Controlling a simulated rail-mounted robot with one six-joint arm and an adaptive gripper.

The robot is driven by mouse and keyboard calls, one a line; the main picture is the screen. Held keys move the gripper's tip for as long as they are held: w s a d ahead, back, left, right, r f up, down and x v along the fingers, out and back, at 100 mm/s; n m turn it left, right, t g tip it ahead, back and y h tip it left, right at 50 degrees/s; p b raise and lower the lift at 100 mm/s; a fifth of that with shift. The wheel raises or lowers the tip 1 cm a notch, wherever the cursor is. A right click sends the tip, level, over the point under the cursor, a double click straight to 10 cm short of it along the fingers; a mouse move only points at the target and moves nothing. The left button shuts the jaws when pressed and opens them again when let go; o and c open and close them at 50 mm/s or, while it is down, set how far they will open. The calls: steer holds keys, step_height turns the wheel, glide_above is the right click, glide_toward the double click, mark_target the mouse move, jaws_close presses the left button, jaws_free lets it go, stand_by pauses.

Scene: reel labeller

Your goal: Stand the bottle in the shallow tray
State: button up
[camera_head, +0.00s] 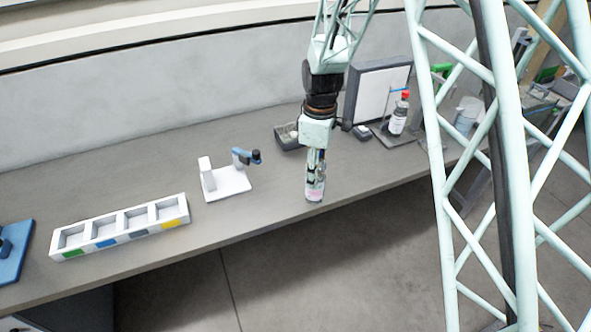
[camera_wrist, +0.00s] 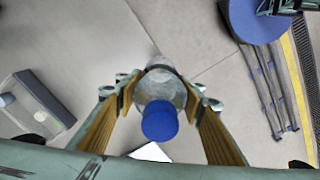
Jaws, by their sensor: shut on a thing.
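My gripper (camera_head: 316,165) is shut on a clear bottle (camera_head: 314,192), which hangs below it near the front edge of the bench. In the wrist view the bottle (camera_wrist: 160,92) sits between the fingers of my gripper (camera_wrist: 160,98), with its blue cap (camera_wrist: 159,121) towards the camera. A small dark tray (camera_head: 287,140) stands on the bench behind my gripper, with something pale in it. I cannot tell for sure whether it is the shallow tray. A white block with several compartments (camera_head: 183,203) and coloured labels stands further left.
A white stand with a blue arm (camera_head: 228,182) is left of my gripper. Right of it are a framed white panel (camera_head: 379,92) and a red-capped bottle (camera_head: 398,120). A blue device (camera_head: 15,250) is at the far left. The bench (camera_head: 275,205) is bare at its front edge.

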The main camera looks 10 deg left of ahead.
steer(key=w+d+f+m, duration=0.1)
steer(key=d+f+m, duration=0.35)
steer(key=d, duration=0.95)
steer(key=d+f+m, duration=0.1)
steer(key=d+m, duration=0.7)
steer(key=d, duration=0.5)
steer(key=d+f+m+b, duration=0.3)
steer(key=d+f+b, duration=0.4)
steer(key=f, duration=0.2)
steer(key=shift+m+b, duration=0.35)
steer(key=shift+w+d, duration=0.15)
steer(key=shift+d, duration=0.05)
